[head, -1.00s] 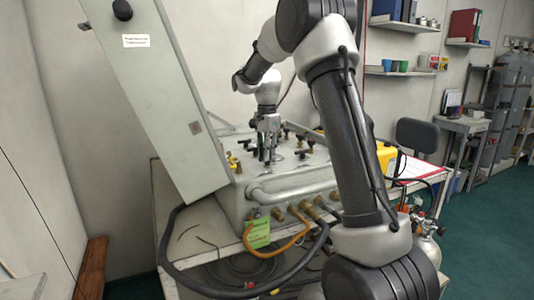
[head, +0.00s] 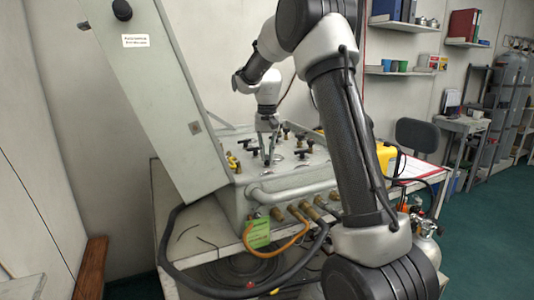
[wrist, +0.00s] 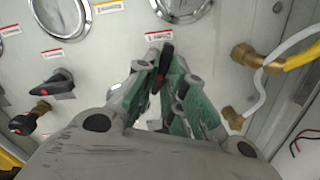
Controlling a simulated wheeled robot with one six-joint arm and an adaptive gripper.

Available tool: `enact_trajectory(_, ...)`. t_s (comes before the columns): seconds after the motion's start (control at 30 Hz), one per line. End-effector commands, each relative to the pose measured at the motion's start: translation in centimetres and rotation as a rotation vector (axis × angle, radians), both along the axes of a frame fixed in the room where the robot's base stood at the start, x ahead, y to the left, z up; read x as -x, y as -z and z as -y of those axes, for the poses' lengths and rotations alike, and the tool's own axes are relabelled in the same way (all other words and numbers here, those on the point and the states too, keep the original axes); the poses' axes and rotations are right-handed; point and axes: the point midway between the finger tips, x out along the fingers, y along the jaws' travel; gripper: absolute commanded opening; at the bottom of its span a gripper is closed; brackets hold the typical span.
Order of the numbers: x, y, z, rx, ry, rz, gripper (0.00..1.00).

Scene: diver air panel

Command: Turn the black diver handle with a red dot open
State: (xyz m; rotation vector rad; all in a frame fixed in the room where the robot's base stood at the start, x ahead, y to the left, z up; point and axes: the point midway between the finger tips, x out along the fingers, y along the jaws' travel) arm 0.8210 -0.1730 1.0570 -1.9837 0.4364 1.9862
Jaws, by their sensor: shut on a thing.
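The black handle (wrist: 165,58) stands between my fingertips in the wrist view, below a gauge and a red-and-white label. A small reddish mark shows on it, partly covered by the fingers. My gripper (wrist: 162,82) is shut on this handle, with a green-lined finger on either side. In the head view my gripper (head: 268,158) reaches down to the top of the grey air panel (head: 290,188), and the handle cannot be made out clearly there.
Another black handle with a red dot (wrist: 58,84) sits to the left in the wrist view, with a black knob on a brass fitting (wrist: 24,122) below it. Brass fittings and a yellow hose (wrist: 295,58) lie to the right. The open panel lid (head: 155,95) rises at left.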

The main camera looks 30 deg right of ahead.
Motion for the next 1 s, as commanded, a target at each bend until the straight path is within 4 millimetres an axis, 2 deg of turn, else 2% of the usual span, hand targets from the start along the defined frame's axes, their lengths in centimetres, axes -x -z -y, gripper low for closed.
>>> enact_trajectory(0.4, -0.05, -0.10, 0.07, 0.001, -0.286, 0.003, 0.00)
enact_trajectory(0.7, -0.05, -0.10, 0.08, 0.001, -0.370, 0.004, 0.00)
enact_trajectory(1.0, -0.06, -0.11, 0.08, 0.001, -0.380, 0.004, 0.00)
